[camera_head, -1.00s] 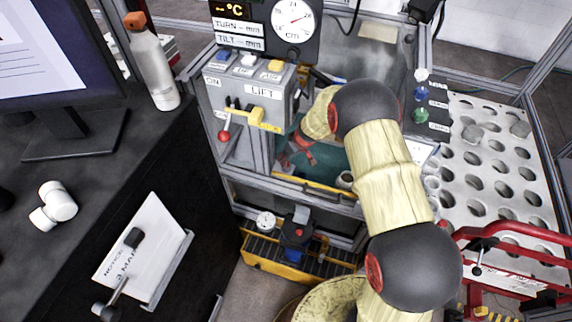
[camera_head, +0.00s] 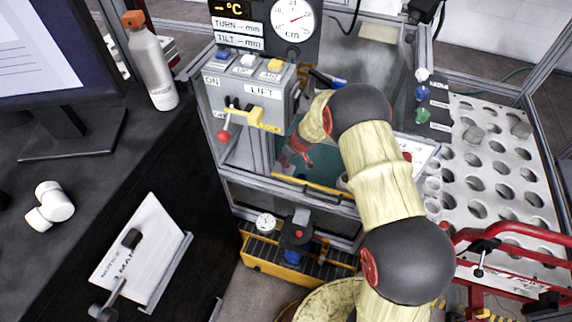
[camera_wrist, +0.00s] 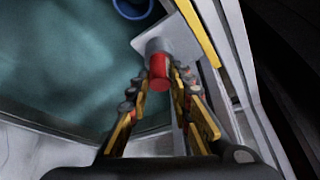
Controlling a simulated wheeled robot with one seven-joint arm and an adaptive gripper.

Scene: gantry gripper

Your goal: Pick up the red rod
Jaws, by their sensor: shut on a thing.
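In the wrist view, the red rod (camera_wrist: 158,74) shows as a short red cylinder with a grey end beyond it. My gripper (camera_wrist: 160,84) has its two fingers on either side of the rod and is shut on it. The rod is close to a light metal ledge at the edge of a teal-floored basin. In the head view, my gripper (camera_head: 291,156) is low inside the metal enclosure, below the lift panel and partly hidden by my arm. I cannot make out the rod clearly there.
A lift panel (camera_head: 240,100) with a red-knobbed lever stands left of my arm. The enclosure has a yellow-edged front rail (camera_head: 315,189). A blue ring (camera_wrist: 132,8) lies in the basin. A perforated white rack (camera_head: 500,170) and red railing (camera_head: 510,236) are at right.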

